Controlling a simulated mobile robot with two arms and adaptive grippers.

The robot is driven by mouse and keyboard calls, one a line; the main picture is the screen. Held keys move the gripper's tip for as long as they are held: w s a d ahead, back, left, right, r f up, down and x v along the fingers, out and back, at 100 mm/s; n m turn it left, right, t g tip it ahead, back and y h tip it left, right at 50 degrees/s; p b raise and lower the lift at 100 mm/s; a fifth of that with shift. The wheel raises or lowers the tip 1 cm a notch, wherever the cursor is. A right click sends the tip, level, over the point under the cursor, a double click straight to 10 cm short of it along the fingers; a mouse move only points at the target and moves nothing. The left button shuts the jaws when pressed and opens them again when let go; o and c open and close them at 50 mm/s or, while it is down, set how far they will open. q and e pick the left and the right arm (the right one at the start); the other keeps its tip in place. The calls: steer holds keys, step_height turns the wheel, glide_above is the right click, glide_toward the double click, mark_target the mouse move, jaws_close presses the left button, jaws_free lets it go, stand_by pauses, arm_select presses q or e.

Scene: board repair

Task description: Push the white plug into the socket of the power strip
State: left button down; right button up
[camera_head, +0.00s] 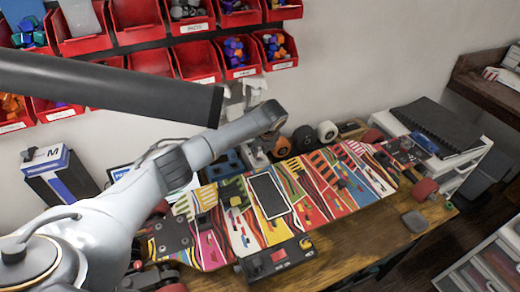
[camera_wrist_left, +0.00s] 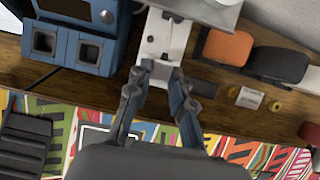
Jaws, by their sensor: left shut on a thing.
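My left arm comes in from the left in the head view, and its gripper (camera_head: 257,152) is down at the back of the bench, small and partly hidden by the wrist. In the left wrist view the left gripper (camera_wrist_left: 160,77) is closed on a small white piece, the white plug (camera_wrist_left: 159,69). Just beyond the fingertips is a white strip with dark openings, the power strip (camera_wrist_left: 164,38). The plug lines up with the strip's near end; I cannot tell whether its pins are in the socket. My right gripper is not in view.
A blue box (camera_wrist_left: 76,42) with square openings stands left of the strip. Orange and black wheels (camera_wrist_left: 229,47) lie to the right. A colourful skateboard deck (camera_head: 320,190) covers the front of the bench. Red bins (camera_head: 200,62) hang on the wall above.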

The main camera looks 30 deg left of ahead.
arm_select(q)
steer(key=shift+f, duration=0.4)
steer(key=shift+f, duration=0.1)
stand_by(0.8)
steer(key=shift+f, duration=0.55)
stand_by(0.6)
steer(key=c, duration=0.8)
jaws_free()
steer(key=shift+r, duration=0.2)
steer(key=shift+r+p, duration=1.35)
steer(key=shift+p, duration=0.35)
